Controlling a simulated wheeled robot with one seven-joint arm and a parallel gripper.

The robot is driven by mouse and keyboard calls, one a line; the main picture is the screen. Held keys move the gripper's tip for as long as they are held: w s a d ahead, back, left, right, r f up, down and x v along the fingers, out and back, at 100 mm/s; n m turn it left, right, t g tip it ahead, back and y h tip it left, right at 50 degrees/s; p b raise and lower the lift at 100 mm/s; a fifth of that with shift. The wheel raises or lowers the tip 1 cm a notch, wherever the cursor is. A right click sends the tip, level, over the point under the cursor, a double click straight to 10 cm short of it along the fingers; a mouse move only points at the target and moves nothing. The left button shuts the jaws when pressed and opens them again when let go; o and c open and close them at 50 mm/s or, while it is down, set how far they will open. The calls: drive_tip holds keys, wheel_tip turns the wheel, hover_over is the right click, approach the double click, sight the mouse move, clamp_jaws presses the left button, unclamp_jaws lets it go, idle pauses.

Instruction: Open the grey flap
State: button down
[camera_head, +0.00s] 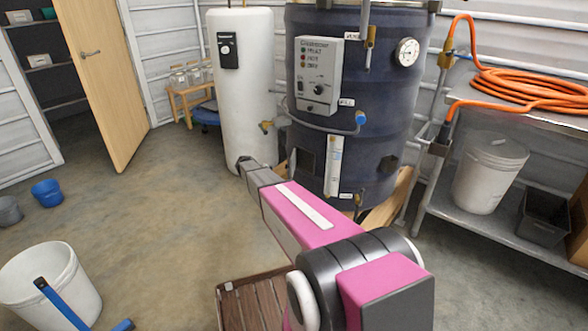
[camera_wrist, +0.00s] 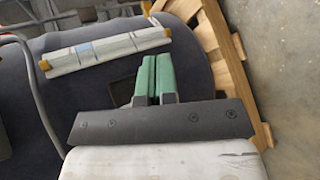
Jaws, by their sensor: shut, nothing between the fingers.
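A small dark grey square (camera_head: 304,163) sits low on the front of the dark blue tank (camera_head: 345,120), left of the white sight tube (camera_head: 333,165). It looks like the grey flap, but I cannot tell whether it is a closed panel or an opening. In the wrist view the dark square (camera_wrist: 121,92) shows just left of my gripper (camera_wrist: 154,62), whose fingers may hide part of it. My green fingertips are shut together and empty. I cannot tell whether they touch the tank. In the head view my gripper (camera_head: 246,164) is left of the square.
A white cylinder (camera_head: 241,90) stands left of the tank, close to my gripper. Wooden supports (camera_wrist: 220,50) surround the tank's foot. A metal shelf (camera_head: 520,237) with an orange hose (camera_head: 530,90) is at right.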

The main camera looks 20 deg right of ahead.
drive_tip(key=s+a+r+t+y, duration=0.2)
drive_tip(key=s+y, duration=0.2)
drive_tip(key=s, duration=0.4)
drive_tip(key=s+a+r+n+t+y, duration=0.1)
drive_tip(key=s+a+r+y, duration=0.2)
drive_tip(key=s, duration=0.5)
drive_tip(key=s+a+r+t+y, duration=0.2)
drive_tip(key=s+y, duration=0.2)
drive_tip(key=s, duration=0.5)
drive_tip(key=w+d+m+t+y, duration=0.35)
drive_tip(key=w+d+t, duration=0.35)
drive_tip(key=w+d, duration=1.95)
drive_tip(key=a+r+x, duration=0.1)
drive_tip(key=a+x, duration=0.1)
drive_tip(key=x, duration=0.9)
drive_tip(key=shift+w+f+h, duration=0.2)
drive_tip(key=shift+w+h, duration=0.05)
drive_tip(key=shift+h, duration=0.1)
drive_tip(key=shift+a, duration=0.1)
drive_tip(key=shift+a, duration=0.1)
